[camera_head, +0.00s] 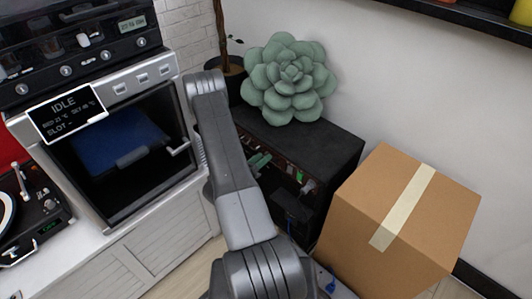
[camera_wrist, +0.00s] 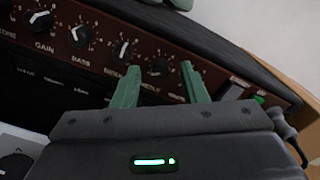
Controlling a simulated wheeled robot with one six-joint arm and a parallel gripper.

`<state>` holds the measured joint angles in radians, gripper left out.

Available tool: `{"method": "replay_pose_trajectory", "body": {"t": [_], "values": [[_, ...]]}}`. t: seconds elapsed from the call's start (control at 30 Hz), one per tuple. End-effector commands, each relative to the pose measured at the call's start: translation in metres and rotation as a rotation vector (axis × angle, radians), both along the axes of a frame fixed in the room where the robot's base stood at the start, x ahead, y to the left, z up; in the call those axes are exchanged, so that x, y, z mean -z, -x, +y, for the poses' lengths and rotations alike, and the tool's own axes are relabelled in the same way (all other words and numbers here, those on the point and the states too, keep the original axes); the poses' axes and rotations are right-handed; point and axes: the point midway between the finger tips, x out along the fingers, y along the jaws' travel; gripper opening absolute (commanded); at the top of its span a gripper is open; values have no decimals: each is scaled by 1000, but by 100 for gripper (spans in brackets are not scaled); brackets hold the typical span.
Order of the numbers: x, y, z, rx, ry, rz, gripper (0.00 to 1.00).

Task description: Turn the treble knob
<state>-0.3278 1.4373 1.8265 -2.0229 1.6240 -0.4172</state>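The treble knob (camera_wrist: 158,67) is a small dark knob on the brown front panel of a black amplifier (camera_head: 315,143). In the wrist view it shows between the two green fingertips of my gripper (camera_wrist: 160,70), with its label partly readable below it. My gripper is open, with a clear gap between the fingers. I cannot tell whether the tips reach around the knob or stop short of it. In the head view the green fingers (camera_head: 259,161) are at the amplifier's front, and my arm hides much of the panel.
The middle knob (camera_wrist: 125,49), bass knob (camera_wrist: 82,36) and gain knob (camera_wrist: 40,20) sit in a row to the left. A green succulent (camera_head: 290,78) is on the amplifier's top.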

Motion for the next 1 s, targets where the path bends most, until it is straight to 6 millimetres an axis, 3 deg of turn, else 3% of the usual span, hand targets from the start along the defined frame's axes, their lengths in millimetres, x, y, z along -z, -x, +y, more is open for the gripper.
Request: {"method": "replay_pose_trajectory", "body": {"t": [0.37, 0.57, 0.6, 1.0], "values": [[0, -1, -2, -3, 1, -1, 39], [0, -1, -2, -3, 1, -1, 2], [0, -1, -2, -3, 1, -1, 0], [2, -1, -2, -3, -48, -49, 0]]}}
